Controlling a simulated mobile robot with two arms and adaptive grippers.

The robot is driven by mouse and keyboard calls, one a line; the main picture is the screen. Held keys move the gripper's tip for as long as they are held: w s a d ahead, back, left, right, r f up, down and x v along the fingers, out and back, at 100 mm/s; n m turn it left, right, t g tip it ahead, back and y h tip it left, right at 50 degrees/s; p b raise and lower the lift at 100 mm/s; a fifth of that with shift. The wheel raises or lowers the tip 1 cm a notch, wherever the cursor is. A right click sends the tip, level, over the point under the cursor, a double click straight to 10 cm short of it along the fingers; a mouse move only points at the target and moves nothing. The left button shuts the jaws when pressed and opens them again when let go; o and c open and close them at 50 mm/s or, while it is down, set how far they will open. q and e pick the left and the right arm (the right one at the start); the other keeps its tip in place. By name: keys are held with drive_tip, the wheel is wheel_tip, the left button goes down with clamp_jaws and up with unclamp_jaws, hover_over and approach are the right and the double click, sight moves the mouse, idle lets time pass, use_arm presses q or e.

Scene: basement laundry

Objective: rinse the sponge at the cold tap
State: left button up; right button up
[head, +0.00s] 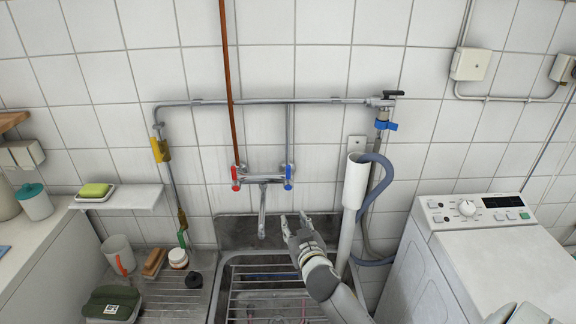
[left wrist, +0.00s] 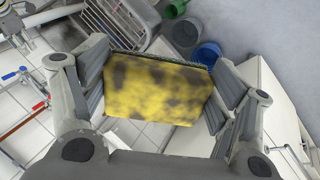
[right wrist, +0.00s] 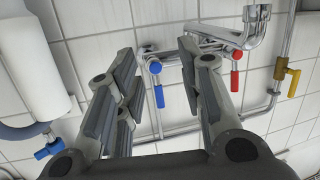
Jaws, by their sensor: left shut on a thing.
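The sponge (left wrist: 155,90) is a yellow block with dark stains. My left gripper (left wrist: 155,75) is shut on it, with the pads at its two sides. Neither shows in the head view. The mixer tap (head: 264,180) is on the tiled wall, with its spout (head: 262,212) pointing down over the sink (head: 222,290). The cold tap has a blue handle (head: 288,176), which also shows in the right wrist view (right wrist: 159,96). The hot handle is red (head: 235,176). My right gripper (head: 293,220) is open and empty, below and right of the blue handle. No water shows at the spout.
A white standpipe (head: 354,185) with a grey hose (head: 384,190) stands right of my right gripper. The washing machine (head: 480,250) is at the right. A soap dish (head: 95,195) sits on the left shelf.

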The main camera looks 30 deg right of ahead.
use_arm(q)
drive_tip(key=shift+s+r, duration=0.2)
drive_tip(key=shift+s, duration=0.05)
use_arm(e)
drive_tip(key=m+t+h, duration=0.1)
drive_tip(key=t, duration=0.1)
approach(289, 170)
drive_tip(key=s, duration=0.1)
use_arm(q)
drive_tip(key=shift+p, duration=0.3)
drive_tip(key=shift+r+p, duration=0.8)
use_arm(e)
drive_tip(key=x, duration=1.1)
drive_tip(key=shift+w, duration=0.45)
clamp_jaws()
drive_tip(key=shift+f, duration=0.1)
